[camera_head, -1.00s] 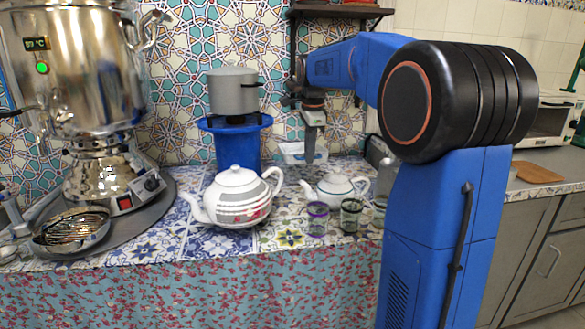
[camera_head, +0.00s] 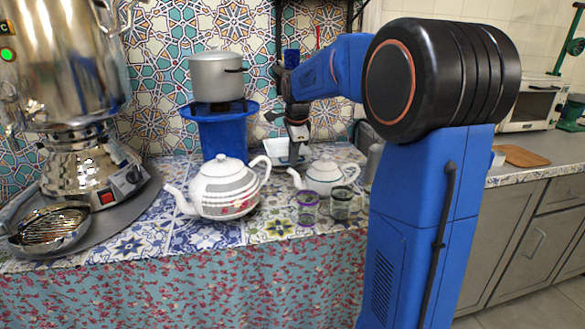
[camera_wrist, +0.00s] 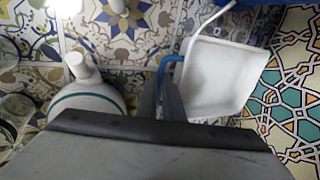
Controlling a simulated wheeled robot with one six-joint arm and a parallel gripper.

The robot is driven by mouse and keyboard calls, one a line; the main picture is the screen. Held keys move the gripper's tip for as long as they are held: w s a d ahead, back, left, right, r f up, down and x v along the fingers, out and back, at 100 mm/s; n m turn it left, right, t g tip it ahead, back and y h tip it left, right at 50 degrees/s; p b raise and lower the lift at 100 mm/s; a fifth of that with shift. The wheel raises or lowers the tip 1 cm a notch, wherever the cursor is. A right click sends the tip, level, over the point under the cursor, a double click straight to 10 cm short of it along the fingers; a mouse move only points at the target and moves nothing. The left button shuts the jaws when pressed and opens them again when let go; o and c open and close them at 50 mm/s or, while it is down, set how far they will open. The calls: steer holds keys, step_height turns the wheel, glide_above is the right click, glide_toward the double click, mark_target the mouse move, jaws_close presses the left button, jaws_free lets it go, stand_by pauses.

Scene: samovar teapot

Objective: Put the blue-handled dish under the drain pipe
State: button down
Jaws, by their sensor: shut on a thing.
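The white rectangular dish (camera_head: 278,150) sits on the tiled counter near the wall, behind the small teapot. In the wrist view the dish (camera_wrist: 222,80) lies right of my fingers, and its blue handle (camera_wrist: 165,64) reaches between them. My gripper (camera_head: 297,158) points down at the dish's near side. In the wrist view my gripper (camera_wrist: 168,98) is shut on the blue handle. The dish looks level and empty. I cannot tell whether it is touching the counter. I cannot make out a drain pipe for certain; a thin white tube-like line (camera_wrist: 207,22) crosses beside the dish's edge.
A small white teapot (camera_head: 322,177) stands close to my gripper, with two glasses (camera_head: 308,208) in front. A large teapot (camera_head: 222,187) is left of them. A pot (camera_head: 216,76) rests on a blue stand (camera_head: 222,135). A samovar (camera_head: 75,165) stands far left.

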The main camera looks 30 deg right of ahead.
steer(key=shift+f, duration=1.85)
steer(key=c, duration=1.9)
jaws_free()
